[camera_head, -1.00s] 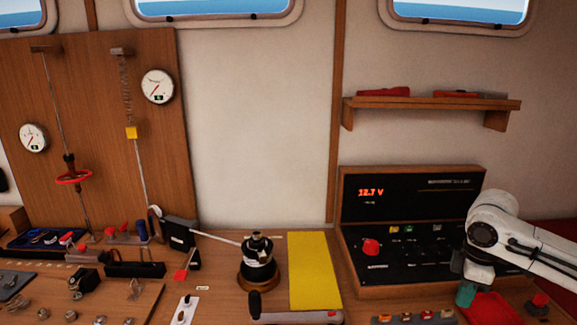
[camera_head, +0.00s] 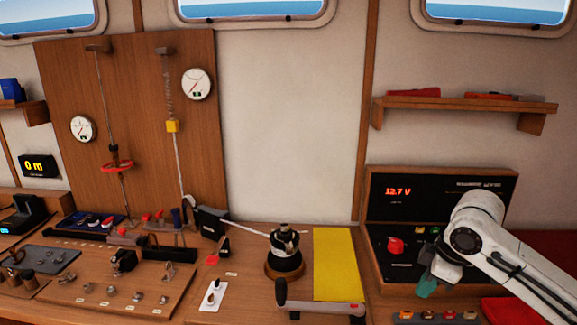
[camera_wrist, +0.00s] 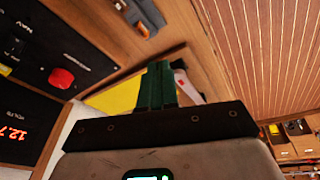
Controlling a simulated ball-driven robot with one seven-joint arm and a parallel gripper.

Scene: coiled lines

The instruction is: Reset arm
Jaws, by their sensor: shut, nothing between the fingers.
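My white arm comes in from the right in the head view. My gripper (camera_head: 427,286) is in front of the black electrical panel, at its lower middle. Its green fingers are together with nothing between them. The green fingers also show in the wrist view (camera_wrist: 158,85), pressed side by side. In that view they point toward the yellow sheet and the counter. The tips appear apart from the panel's red knob (camera_head: 395,246).
The black panel (camera_head: 385,187) reads 12.7 V. Left of it are a yellow sheet (camera_head: 338,262) and a black winch (camera_head: 286,252). A row of coloured buttons (camera_head: 437,316) lies below my gripper. A wooden shelf (camera_head: 460,104) hangs above. Fittings crowd the left counter.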

